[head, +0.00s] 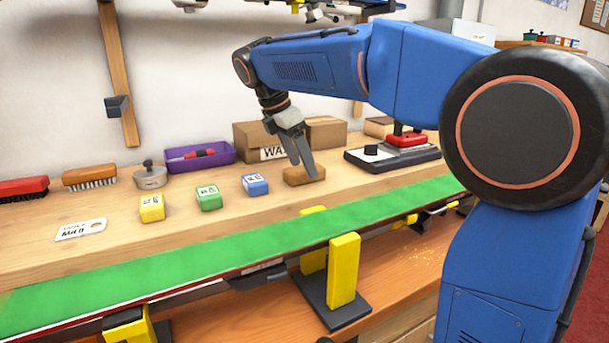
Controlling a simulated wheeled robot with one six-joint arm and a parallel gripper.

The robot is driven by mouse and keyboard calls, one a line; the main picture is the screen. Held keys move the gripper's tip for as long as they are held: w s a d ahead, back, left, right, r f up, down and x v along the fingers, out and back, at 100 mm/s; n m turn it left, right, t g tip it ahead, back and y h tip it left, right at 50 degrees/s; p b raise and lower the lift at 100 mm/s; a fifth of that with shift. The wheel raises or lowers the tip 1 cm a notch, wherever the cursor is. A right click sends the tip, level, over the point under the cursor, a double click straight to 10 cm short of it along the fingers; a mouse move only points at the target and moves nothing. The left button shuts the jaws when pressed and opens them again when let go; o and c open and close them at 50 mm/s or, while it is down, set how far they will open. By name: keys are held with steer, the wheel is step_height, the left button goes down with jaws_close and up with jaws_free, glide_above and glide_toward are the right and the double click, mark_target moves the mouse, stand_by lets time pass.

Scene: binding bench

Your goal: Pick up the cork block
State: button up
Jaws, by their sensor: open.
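The cork block (304,178) is a small brown block lying on the wooden bench, right of the middle of the head view. My gripper (303,164) points down at it with its fingers open. The fingertips overlap the block's top and far side in the picture. I cannot tell whether they touch it or straddle it. The fingers hide a part of the block.
A blue block (255,185), a green block (209,198) and a yellow block (152,208) sit to the left. Behind are a cardboard box (262,140) and a purple tray (217,154). A long green-faced board (200,252) runs along the front. A red-handled device (408,139) stands right.

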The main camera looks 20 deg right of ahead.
steer(key=shift+d+f, duration=0.15)
steer(key=shift+f, duration=0.25)
steer(key=shift+f, duration=0.25)
stand_by(0.4)
steer(key=c, duration=1.1)
